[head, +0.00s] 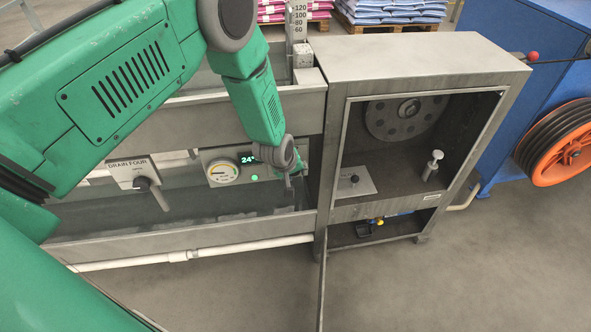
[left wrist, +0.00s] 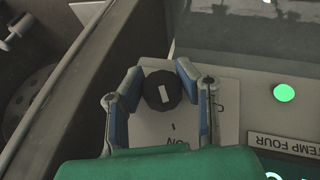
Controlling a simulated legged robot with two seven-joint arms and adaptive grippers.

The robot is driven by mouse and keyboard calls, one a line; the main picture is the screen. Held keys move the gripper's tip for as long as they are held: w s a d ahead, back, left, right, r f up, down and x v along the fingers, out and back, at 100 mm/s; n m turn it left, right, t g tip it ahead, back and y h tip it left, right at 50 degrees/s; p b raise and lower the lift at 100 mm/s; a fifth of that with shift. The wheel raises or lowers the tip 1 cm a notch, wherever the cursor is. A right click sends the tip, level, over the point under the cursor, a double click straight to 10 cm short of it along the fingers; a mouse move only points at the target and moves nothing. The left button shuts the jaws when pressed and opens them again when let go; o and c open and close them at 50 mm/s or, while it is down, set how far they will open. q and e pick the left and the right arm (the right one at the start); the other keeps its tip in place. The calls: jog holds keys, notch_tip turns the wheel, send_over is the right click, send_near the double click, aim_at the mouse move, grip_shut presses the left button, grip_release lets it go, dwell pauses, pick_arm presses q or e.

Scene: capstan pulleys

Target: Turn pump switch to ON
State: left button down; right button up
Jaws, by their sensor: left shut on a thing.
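The pump switch is a round black knob (left wrist: 162,90) with a white pointer mark, on a pale plate (left wrist: 146,127) in the left wrist view. Lettering that reads "ON" shows on this plate, partly covered by my wrist. My left gripper (head: 291,175) reaches down to the tank's panel beside the cabinet in the head view. In the left wrist view its two blue-grey fingers (left wrist: 160,72) stand on either side of the knob, shut on it. The knob is hidden behind the gripper in the head view. My right gripper is not in view.
A grey cabinet (head: 420,60) with an open front stands just right of my left gripper. The tank panel carries a round gauge (head: 222,173), a green light (left wrist: 284,92) and a drain handle (head: 150,190). A blue machine with an orange wheel (head: 560,150) stands far right.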

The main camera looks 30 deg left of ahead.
pick_arm(q)
jog(key=shift+s+f, duration=0.15)
dwell(0.3)
jog(key=c, duration=1.1)
grip_release()
jog(key=shift+r, duration=0.2)
jog(key=v, duration=1.1)
jog(key=shift+d+r, duration=0.1)
jog(key=shift+r, duration=0.2)
